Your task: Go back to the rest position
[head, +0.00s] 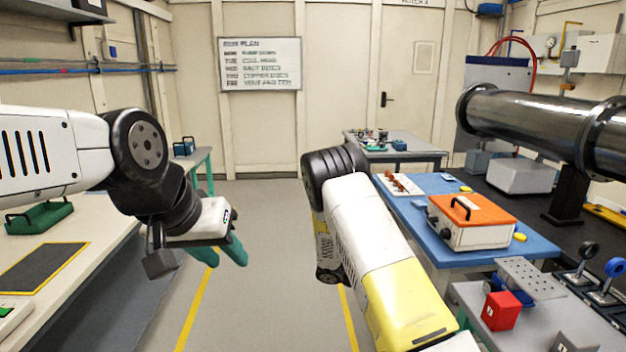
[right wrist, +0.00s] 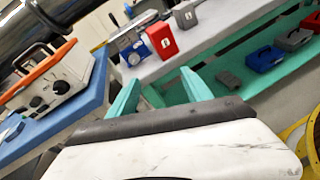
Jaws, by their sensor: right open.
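My left gripper (head: 222,254) hangs at the end of my left arm in the head view, beside the left bench and over the floor. Its two teal fingers point down and stand apart, with nothing seen between them. My right gripper (right wrist: 158,92) shows in the right wrist view with its two teal fingers spread apart and empty. In the head view my right arm reaches into the middle, but its gripper cannot be made out.
The left bench (head: 100,268) bears a dark mat. On the right, a blue-topped table (head: 408,208) holds an orange-topped case (head: 470,222). Nearer is a grey table with a red block (head: 501,311). A steel beam pipe (head: 535,122) juts in at right. The floor aisle between is clear.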

